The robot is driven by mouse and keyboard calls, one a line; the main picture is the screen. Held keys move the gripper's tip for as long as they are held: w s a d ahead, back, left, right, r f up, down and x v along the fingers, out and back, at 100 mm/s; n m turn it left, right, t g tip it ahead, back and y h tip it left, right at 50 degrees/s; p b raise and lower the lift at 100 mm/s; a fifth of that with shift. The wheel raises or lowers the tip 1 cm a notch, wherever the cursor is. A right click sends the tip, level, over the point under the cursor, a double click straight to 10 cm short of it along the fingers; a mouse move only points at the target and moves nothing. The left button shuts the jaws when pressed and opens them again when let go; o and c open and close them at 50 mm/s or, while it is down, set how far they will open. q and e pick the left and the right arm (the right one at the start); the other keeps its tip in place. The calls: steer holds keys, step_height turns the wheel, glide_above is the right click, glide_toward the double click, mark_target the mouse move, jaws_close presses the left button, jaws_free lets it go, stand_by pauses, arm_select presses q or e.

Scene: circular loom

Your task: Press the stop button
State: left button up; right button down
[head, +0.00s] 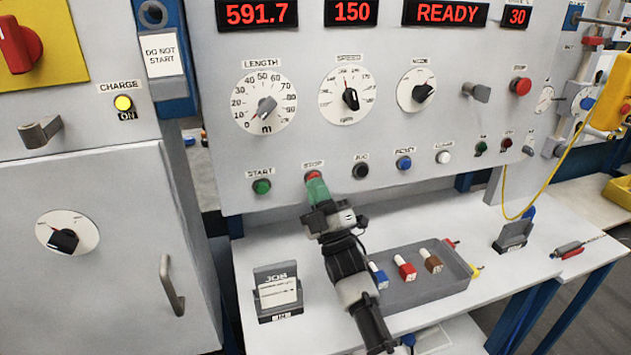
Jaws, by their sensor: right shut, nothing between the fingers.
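The red stop button (313,175) sits on the grey control panel under the label STOP, between the green start button (261,186) and the black JOG button (360,171). My right gripper (317,190) is shut and empty, with its green fingertips right at the lower part of the stop button. They hide part of the button. I cannot tell whether they touch it or whether it is pushed in. My left gripper is not in view.
Dials and red displays sit above the buttons. A grey tray (400,296) with coloured plugs and a job card holder (277,294) stand on the white bench below. A grey cabinet (100,250) stands at the left. A yellow cable (505,190) hangs at the right.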

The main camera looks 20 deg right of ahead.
steer(key=shift+s, duration=0.1)
steer(key=shift+s+p, duration=0.45)
steer(key=shift+s, duration=0.3)
steer(key=shift+s, duration=0.1)
steer(key=shift+s+d+p, duration=0.1)
steer(key=shift+s+p, duration=1.15)
steer(key=shift+s, duration=1.15)
stand_by(0.5)
